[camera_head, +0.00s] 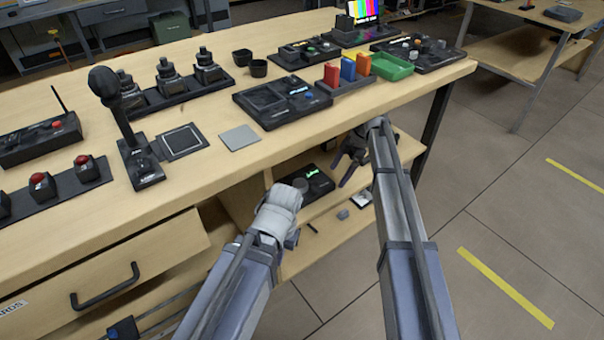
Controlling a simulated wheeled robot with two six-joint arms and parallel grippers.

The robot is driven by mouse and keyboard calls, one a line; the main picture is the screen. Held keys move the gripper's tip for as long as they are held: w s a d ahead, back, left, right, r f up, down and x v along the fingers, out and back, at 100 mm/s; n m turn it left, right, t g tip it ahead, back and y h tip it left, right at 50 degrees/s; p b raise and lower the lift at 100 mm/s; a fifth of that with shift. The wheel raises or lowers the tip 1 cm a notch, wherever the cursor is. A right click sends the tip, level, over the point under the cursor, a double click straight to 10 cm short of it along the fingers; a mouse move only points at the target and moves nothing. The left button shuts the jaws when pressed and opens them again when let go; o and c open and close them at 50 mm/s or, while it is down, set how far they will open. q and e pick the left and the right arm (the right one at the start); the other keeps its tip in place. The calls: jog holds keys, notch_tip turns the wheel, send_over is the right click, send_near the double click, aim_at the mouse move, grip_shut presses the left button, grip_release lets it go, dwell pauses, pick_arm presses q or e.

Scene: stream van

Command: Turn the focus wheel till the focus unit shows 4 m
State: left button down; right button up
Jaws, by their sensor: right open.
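A black unit with a small lit green display (313,172) lies on the shelf under the table top. It looks like the focus unit, but I cannot read its display. A round grey knob (300,185), which looks like the focus wheel, sits on its near part. My right gripper (342,171) is open and empty, in front of the table's edge and to the right of the unit, apart from the knob. My left arm's wrist (277,207) is close to the left of the unit and covers part of it. Its fingers are hidden.
The table top (215,178) overhangs the shelf (325,212). A table leg (435,125) stands right of my right gripper. Control panels, a joystick (125,130) and a green tray (392,67) stand above. The right floor is clear.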

aim_at(301, 183)
jog(key=s+a, duration=0.1)
jog(key=a, duration=0.7)
jog(key=s+a, duration=0.1)
jog(key=a, duration=0.3)
jog(key=shift+s+f+b, duration=0.3)
jog(key=shift+s+b, duration=0.05)
jog(key=shift+a+f, duration=0.1)
jog(key=shift+f, duration=0.1)
jog(key=shift+c, duration=0.4)
jog(key=c, duration=1.3)
